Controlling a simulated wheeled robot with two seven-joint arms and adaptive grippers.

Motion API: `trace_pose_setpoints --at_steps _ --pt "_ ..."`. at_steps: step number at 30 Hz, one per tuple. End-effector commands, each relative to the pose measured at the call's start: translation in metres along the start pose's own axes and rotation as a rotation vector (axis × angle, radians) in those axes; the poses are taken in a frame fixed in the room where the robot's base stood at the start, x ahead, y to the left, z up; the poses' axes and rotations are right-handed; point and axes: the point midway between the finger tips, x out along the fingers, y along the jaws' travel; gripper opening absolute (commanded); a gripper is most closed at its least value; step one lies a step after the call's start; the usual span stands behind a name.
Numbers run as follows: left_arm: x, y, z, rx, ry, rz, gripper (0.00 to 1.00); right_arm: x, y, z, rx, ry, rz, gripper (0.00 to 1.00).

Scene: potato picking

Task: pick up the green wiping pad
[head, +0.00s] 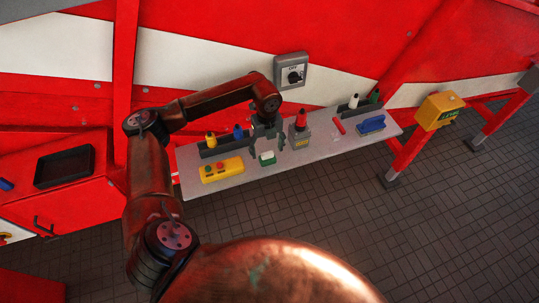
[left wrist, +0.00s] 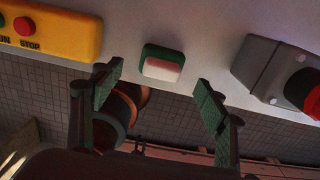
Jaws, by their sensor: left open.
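The green wiping pad (head: 267,158) is a small block with a green part and a pale part, lying on the grey shelf (head: 228,187) near its front edge. It also shows in the left wrist view (left wrist: 163,62), top centre, beyond and between my fingertips. My left gripper (head: 267,147) points down just above and behind the pad in the head view. In the left wrist view its two fingers (left wrist: 160,78) are spread apart with nothing held between them. I cannot tell the exact height over the pad. My right gripper is not in view.
A yellow button box (head: 221,170) lies left of the pad. A grey block with a red top (head: 300,130) stands close on the right. Dark racks with bottles (head: 224,147) stand behind. Farther right are a red bar (head: 339,126) and a blue block (head: 371,124).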

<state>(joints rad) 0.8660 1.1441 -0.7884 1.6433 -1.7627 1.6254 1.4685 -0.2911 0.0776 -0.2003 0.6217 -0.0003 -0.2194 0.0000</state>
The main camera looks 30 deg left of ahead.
Motion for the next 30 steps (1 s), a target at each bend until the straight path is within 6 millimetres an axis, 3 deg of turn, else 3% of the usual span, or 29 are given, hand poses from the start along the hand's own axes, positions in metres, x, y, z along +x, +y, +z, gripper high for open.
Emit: trace_pose_setpoints --at_steps 3,7,13,20,30 --pt "0.007 0.000 0.000 0.000 0.001 0.000 0.67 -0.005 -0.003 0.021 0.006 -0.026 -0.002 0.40" --pt "0.022 -0.001 0.001 -0.001 0.003 0.002 0.67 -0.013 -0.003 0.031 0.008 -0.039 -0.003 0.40" --pt "0.050 -0.003 0.003 0.000 0.002 0.000 0.67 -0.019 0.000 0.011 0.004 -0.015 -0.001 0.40" --pt "0.055 -0.003 0.003 0.000 -0.001 -0.001 0.67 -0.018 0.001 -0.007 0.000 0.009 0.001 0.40" --pt "0.054 -0.003 0.003 0.000 -0.001 -0.001 0.45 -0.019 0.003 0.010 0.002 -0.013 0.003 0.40"
